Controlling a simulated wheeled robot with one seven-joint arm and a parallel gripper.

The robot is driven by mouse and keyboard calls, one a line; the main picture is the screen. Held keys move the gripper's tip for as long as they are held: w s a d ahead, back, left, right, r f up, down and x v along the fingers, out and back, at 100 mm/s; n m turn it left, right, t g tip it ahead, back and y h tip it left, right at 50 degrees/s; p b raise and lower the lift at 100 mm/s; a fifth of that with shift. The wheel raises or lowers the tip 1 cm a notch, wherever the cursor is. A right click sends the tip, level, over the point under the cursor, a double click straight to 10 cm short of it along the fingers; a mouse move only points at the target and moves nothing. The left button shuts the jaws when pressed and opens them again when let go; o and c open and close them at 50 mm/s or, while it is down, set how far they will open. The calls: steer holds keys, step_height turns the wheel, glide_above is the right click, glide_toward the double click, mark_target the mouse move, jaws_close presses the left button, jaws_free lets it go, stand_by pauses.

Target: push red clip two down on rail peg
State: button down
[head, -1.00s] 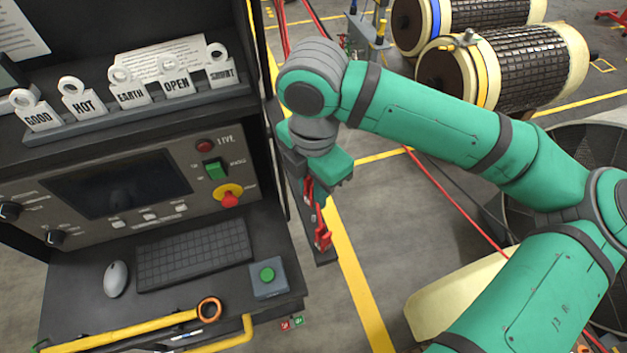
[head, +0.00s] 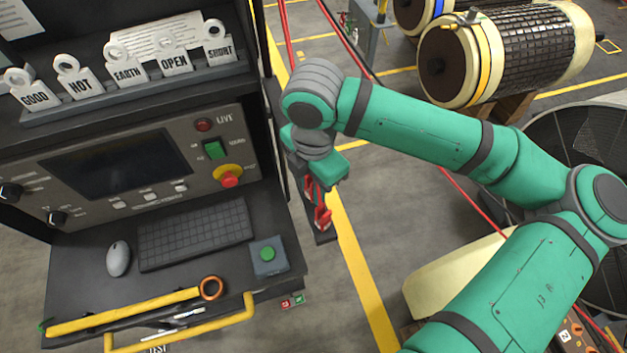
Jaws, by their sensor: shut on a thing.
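A dark narrow rail (head: 325,238) sticks out beside the right side of the console. Two red clip shapes show there: a nearer one (head: 322,216) at the rail's front end, and another (head: 311,188) right under my gripper (head: 316,184). My gripper points down over the rail and is shut on what looks like the red clip below it. The fingertips are small and partly hidden by the green wrist. The peg is hidden, and I cannot tell how far down the held clip sits. No clip number is readable.
The console stands close on the left, with a keyboard (head: 195,234), a green button box (head: 268,256) and a yellow-handled tool (head: 125,312). White tags (head: 128,75) line its shelf. Rotors (head: 505,55) lie at the back right. Red cables cross the floor.

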steer(key=shift+f, duration=0.75)
stand_by(0.8)
steer(key=c, duration=1.5)
jaws_free()
steer(key=shift+o, duration=0.2)
step_height(320, 180, up, 10)
steer(key=shift+r, duration=0.4)
steer(key=shift+s, duration=0.1)
